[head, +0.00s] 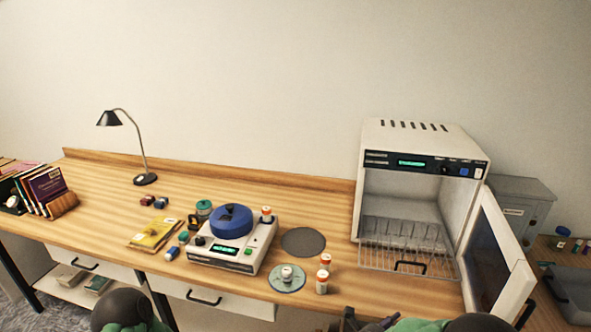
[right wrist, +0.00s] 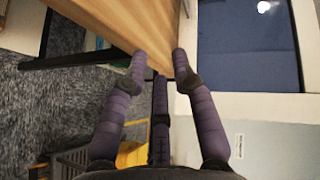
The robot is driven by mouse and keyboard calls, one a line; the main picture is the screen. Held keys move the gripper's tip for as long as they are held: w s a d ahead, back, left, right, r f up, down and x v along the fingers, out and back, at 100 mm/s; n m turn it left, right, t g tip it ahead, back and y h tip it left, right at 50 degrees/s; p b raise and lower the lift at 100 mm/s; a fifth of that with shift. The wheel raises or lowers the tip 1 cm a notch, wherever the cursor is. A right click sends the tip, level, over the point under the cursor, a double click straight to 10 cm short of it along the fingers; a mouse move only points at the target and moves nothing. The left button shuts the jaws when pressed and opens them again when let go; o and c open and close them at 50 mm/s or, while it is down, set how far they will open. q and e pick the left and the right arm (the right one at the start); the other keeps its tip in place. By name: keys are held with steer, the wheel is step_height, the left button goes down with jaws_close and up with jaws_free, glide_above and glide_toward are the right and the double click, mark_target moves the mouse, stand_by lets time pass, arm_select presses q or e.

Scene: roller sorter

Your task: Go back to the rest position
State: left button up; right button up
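My right gripper (right wrist: 160,66) fills the middle of the right wrist view. Its purple-grey fingers are spread apart with nothing between them, beside the table's wooden edge. In the head view only a dark part of the right gripper (head: 366,322) shows at the bottom edge, in front of the table. My left gripper is not in the head view; only a dark and green piece of my left arm shows at the bottom left.
The wooden table (head: 110,190) holds a white device with a blue lid (head: 231,220), red-capped vials (head: 322,283) and a round grey mat (head: 303,241). An open white cabinet (head: 420,137) stands right, its door (head: 503,265) swung outward near my right arm.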

steer(key=s+a+f+n+g+y, duration=0.1)
steer(key=a+f+n+y, duration=0.25)
steer(key=f, duration=0.35)
steer(key=s+a+f+n+y, duration=0.1)
steer(key=a+f+n+y, duration=0.15)
steer(key=f+n, duration=0.3)
steer(key=s+a+f+n+g+y, duration=0.1)
steer(key=a+f+n+y, duration=0.25)
steer(key=f, duration=0.35)
steer(key=s+a+f+n+g+y, duration=0.3)
steer(key=s+f+n, duration=0.1)
steer(key=s, duration=0.5)
steer(key=s+a+f+n+g+y, duration=0.3)
steer(key=s+f+n+g, duration=0.1)
steer(key=s, duration=0.6)
steer(key=shift+a+f+n, duration=0.15)
steer(key=shift+a+n, duration=0.15)
steer(key=shift+n, duration=0.45)
steer(key=shift+w, duration=0.1)
